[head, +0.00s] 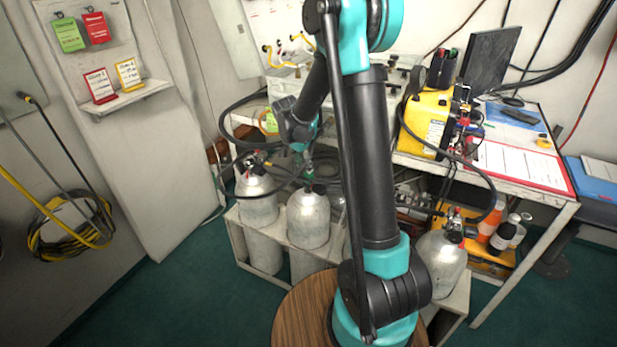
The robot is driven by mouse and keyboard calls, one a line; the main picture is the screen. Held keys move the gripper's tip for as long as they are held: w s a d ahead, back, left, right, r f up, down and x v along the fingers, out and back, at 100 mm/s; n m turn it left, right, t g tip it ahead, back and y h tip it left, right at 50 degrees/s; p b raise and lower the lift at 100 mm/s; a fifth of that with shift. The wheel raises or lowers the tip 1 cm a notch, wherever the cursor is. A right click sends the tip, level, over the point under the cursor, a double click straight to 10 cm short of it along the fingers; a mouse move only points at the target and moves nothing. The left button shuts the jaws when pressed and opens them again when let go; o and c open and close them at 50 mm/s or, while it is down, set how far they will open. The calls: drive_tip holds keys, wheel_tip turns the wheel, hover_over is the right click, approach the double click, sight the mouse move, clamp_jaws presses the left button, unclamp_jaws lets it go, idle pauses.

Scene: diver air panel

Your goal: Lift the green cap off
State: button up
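My gripper (308,160) points down at the valve end of the grey cylinder (308,220) in the middle of the rack. It is small and dark here, and I cannot tell whether its fingers are open or shut. I cannot tell whether the gripper touches anything there.
Another cylinder (257,199) with a hose stands left in the pale rack (247,238); one more cylinder (442,259) stands right. A bench (556,196) behind carries a yellow case (425,122) and a monitor (490,58). Black hoses loop close around my wrist. Green floor at left is clear.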

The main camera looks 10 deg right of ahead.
sight(309, 177)
drive_tip(key=shift+x, duration=2.8)
drive_tip(key=shift+d+r, duration=0.1)
drive_tip(key=shift+d, duration=0.05)
drive_tip(key=shift+c, duration=0.4)
drive_tip(key=c, duration=0.3)
